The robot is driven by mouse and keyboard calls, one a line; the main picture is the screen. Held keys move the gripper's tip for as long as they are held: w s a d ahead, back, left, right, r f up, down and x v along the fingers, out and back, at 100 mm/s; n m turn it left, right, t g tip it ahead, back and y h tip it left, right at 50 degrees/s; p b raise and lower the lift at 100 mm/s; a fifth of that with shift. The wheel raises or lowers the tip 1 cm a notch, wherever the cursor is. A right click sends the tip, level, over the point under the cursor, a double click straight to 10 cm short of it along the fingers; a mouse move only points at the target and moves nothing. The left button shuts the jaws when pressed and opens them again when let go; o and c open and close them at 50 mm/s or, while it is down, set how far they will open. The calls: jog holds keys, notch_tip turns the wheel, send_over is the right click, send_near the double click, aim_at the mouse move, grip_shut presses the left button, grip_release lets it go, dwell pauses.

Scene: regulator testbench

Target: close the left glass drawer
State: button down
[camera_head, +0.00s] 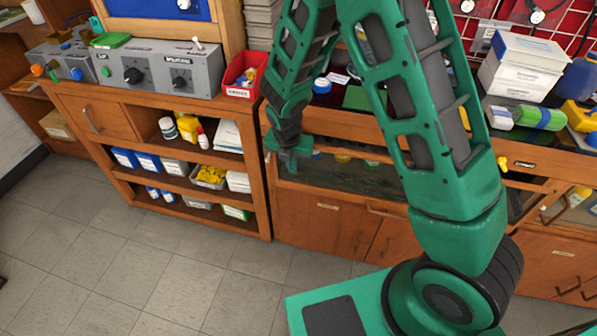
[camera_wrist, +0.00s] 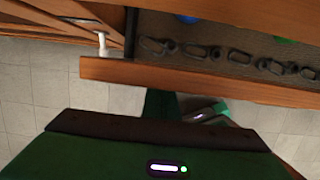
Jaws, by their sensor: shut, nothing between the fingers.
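The left glass drawer (camera_head: 345,180) is under the bench top, just right of the open shelves. It stands partly out, and small coloured items show inside it. In the wrist view its wooden front rail (camera_wrist: 205,82) crosses the picture, with a row of dark ring-like items on the drawer floor behind it. My gripper (camera_head: 291,163) points down by the drawer's left end, shut and empty. Whether it touches the rail is unclear. In the wrist view the gripper's body fills the bottom. My arm hides the drawer's right part in the head view.
Open shelves (camera_head: 190,165) with bottles and boxes stand left of the drawer. A red bin (camera_head: 243,76) and a grey control box (camera_head: 155,67) sit on the bench. Wooden cabinet doors (camera_head: 325,222) are below the drawer. The tiled floor (camera_head: 130,265) in front is clear.

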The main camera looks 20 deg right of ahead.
jog(key=w+d, duration=0.1)
jog(key=w, duration=0.2)
jog(key=w+d, duration=0.1)
jog(key=shift+w+d, duration=0.3)
jog(key=shift+w, duration=0.1)
jog(key=shift+w+d+r, duration=0.1)
jog(key=shift+w+d, duration=0.25)
jog(key=shift+w, duration=0.15)
jog(key=shift+s+a, duration=0.3)
jog(key=shift+s, duration=0.1)
jog(key=s+a, duration=0.1)
jog(key=s, duration=0.1)
jog(key=shift+s+a, duration=0.35)
jog(key=shift+s, duration=0.05)
jog(key=v, duration=1)
jog(key=shift+s, duration=0.3)
